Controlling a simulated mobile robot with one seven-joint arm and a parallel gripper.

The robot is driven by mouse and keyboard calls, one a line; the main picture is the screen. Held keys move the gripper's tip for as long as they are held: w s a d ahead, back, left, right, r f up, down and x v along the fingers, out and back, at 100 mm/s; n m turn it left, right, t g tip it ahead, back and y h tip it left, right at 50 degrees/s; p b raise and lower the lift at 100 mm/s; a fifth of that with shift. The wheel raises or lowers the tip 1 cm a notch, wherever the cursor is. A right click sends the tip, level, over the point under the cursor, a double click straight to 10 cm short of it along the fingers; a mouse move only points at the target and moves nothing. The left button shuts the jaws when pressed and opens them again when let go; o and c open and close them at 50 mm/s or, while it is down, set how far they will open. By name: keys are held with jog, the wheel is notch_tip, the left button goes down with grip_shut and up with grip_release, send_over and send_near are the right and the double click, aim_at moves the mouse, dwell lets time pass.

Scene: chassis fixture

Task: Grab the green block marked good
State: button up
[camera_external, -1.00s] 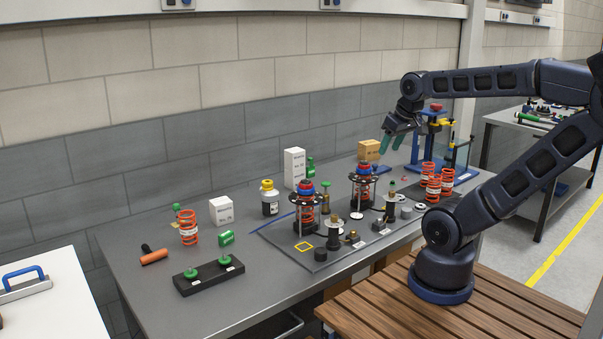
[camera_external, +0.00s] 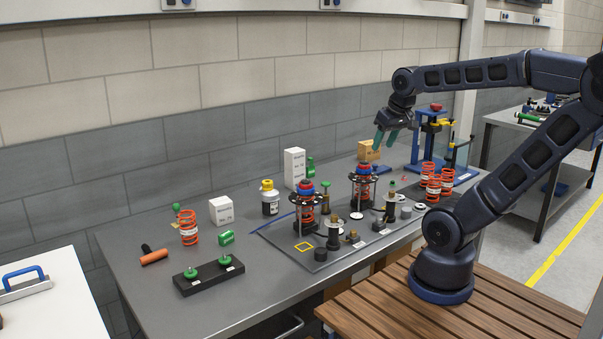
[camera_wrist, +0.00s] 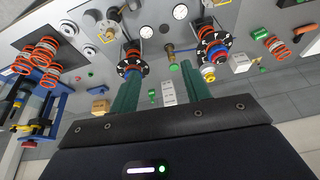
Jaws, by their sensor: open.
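A small green block (camera_external: 226,238) with a pale marking lies on the grey workbench, between the orange spring and the black stand with green knobs. The marking is too small to read. It appears as a small green piece (camera_wrist: 260,34) at the upper right of the wrist view. My gripper (camera_external: 386,139) is open and empty, in the air over the far right part of the bench, well to the right of the block. Its two green fingers stand apart in the wrist view (camera_wrist: 160,72).
Two spring assemblies (camera_external: 307,212) stand on a dark plate mid-bench. Several orange springs (camera_external: 433,183) and a blue press frame (camera_external: 415,150) are at the right. A tall white box (camera_external: 294,168) and a yellow-capped bottle (camera_external: 269,198) stand near the wall.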

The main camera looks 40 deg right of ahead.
jog(key=w+a+m+g, duration=0.2)
jog(key=w+a+m, duration=0.3)
jog(key=w, duration=0.7)
jog(key=m+g+h, duration=0.1)
jog(key=m+h, duration=0.3)
jog(key=m, duration=0.6)
send_over(226, 233)
jog(key=s+a, duration=0.1)
jog(key=a, duration=0.3)
notch_tip(226, 233, down, 22)
jog(key=x, duration=1)
jog(key=shift+d+f, duration=0.2)
grip_shut()
